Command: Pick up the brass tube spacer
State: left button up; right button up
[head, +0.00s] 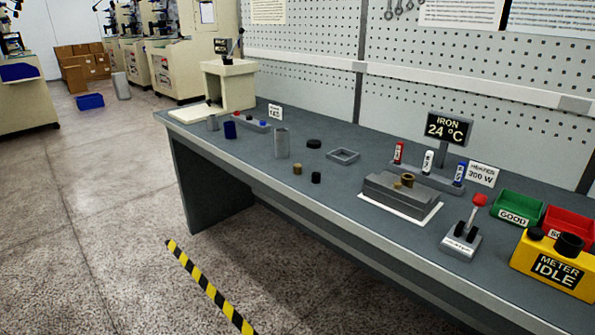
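A small brass-coloured cylinder (297,169) stands upright on the grey workbench (240,158), left of a small black cylinder (316,178). Another brass-coloured round piece (407,180), which looks hollow, sits on the grey block (385,192) further right. I cannot tell for sure which of the two is the brass tube spacer. Neither of my grippers shows in the head view.
A grey cylinder (281,143), a black disc (314,143) and a square grey frame (343,156) stand near the brass cylinder. A red-knobbed lever (462,240), green bin (517,208), red bin (568,226) and yellow meter (553,268) crowd the right end. Bench front edge is clear.

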aim_at(296, 167)
jog(key=u, duration=0.3)
jog(key=k, duration=0.4)
jog(key=u, duration=1.4)
jog(key=i, duration=2)
jog(key=z, duration=0.9)
